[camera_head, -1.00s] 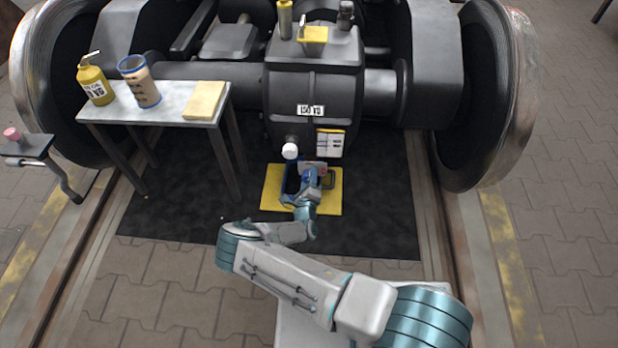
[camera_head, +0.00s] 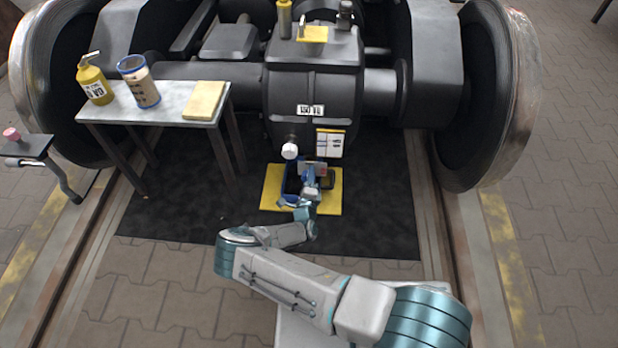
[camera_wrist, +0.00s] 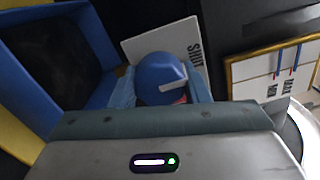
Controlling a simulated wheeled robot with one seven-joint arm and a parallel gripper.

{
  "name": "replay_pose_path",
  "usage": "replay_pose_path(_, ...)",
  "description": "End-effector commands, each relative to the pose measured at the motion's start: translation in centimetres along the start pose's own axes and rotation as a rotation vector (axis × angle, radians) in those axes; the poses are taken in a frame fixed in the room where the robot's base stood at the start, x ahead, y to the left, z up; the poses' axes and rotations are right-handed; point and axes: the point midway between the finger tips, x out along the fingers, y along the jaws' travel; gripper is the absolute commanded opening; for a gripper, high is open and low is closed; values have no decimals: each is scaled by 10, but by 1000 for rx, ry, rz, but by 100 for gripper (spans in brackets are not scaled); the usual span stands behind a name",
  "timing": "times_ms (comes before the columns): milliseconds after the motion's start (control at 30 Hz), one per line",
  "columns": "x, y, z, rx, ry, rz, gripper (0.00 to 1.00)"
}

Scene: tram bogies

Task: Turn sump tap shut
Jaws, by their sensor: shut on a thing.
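The sump tap has a round blue knob (camera_wrist: 160,76) with a white mark on its right side, in the wrist view. My gripper (camera_wrist: 158,92) is shut on this knob, with a pale blue finger on either side of it. A white plate (camera_wrist: 150,45) behind the knob bears the word SHUT, to the right of the knob. Part of the plate and the tap body is hidden by the knob and gripper. In the head view my gripper (camera_head: 314,172) is low at the front of the dark gearbox (camera_head: 312,85), and the knob cannot be made out there.
A blue-rimmed tray (camera_wrist: 97,38) lies left of the tap; it stands on a yellow mat (camera_head: 270,200). A MIN/MAX gauge panel (camera_wrist: 275,72) is close on the right. A table (camera_head: 165,112) with a yellow bottle, a beaker and a yellow cloth stands at left.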

Motion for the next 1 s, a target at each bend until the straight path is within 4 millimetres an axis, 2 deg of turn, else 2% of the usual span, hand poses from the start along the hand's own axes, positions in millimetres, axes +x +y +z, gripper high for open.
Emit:
replay_pose_path(33, -1, 1, -1, -4, 1, 3, 19)
replay_pose_path(67, -1, 1, -1, -4, 1, 3, 48)
replay_pose_path(100, -1, 1, -1, -4, 1, 3, 59)
replay_pose_path(133, -1, 1, -1, -3, 1, 3, 64)
replay_pose_path(567, 0, 0, 0, 47, 0, 1, 64)
replay_pose_path(1000, 0, 1, 0, 486, 2, 0, 64)
